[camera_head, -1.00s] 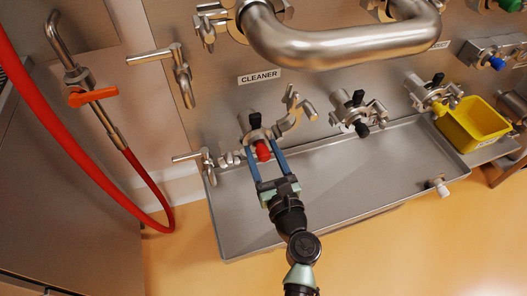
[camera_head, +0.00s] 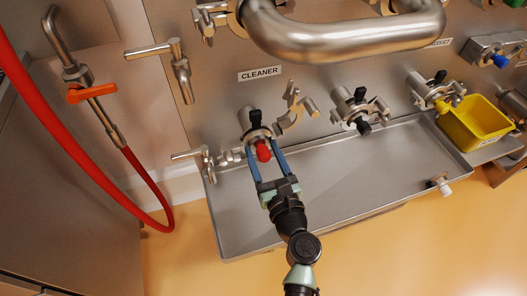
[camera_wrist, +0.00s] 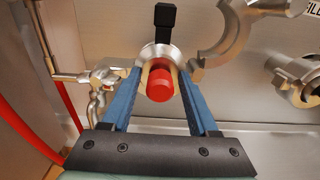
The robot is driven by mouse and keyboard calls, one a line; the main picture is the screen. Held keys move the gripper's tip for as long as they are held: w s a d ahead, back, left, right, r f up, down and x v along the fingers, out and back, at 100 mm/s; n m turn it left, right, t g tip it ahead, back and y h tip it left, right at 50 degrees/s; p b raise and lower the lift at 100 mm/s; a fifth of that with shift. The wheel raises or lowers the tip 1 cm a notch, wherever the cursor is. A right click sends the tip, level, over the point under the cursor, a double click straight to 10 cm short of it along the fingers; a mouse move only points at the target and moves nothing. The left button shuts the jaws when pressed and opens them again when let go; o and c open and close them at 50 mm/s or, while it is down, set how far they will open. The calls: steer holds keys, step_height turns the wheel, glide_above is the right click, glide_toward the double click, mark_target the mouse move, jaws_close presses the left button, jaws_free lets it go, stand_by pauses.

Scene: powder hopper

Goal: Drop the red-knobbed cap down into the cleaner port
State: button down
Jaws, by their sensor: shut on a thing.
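The red-knobbed cap (camera_head: 263,152) is between the blue fingers of my gripper (camera_head: 264,155), right in front of the cleaner port. In the wrist view its red knob (camera_wrist: 160,84) faces me, and my gripper (camera_wrist: 161,82) is shut on the cap with a finger on each side. The cleaner port (camera_head: 254,131) is below the CLEANER label (camera_head: 260,75), with a black handle (camera_wrist: 165,22) standing up behind the cap. The cap hides the port's mouth, so I cannot tell whether it is seated. An open clamp (camera_head: 292,109) hangs to the port's right.
A steel tray (camera_head: 330,185) lies under the ports. A second port (camera_head: 357,108) is to the right, and a yellow bin (camera_head: 474,124) stands at far right. A thick steel pipe (camera_head: 345,40) crosses above. A valve handle (camera_head: 188,155) and red hose (camera_head: 90,150) are at left.

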steer(key=shift+f, duration=0.2)
steer(key=shift+c, duration=0.4)
jaws_free()
steer(key=shift+s, duration=0.15)
steer(key=p+v, duration=0.1)
steer(key=v, duration=1.1)
steer(key=shift+s, duration=0.4)
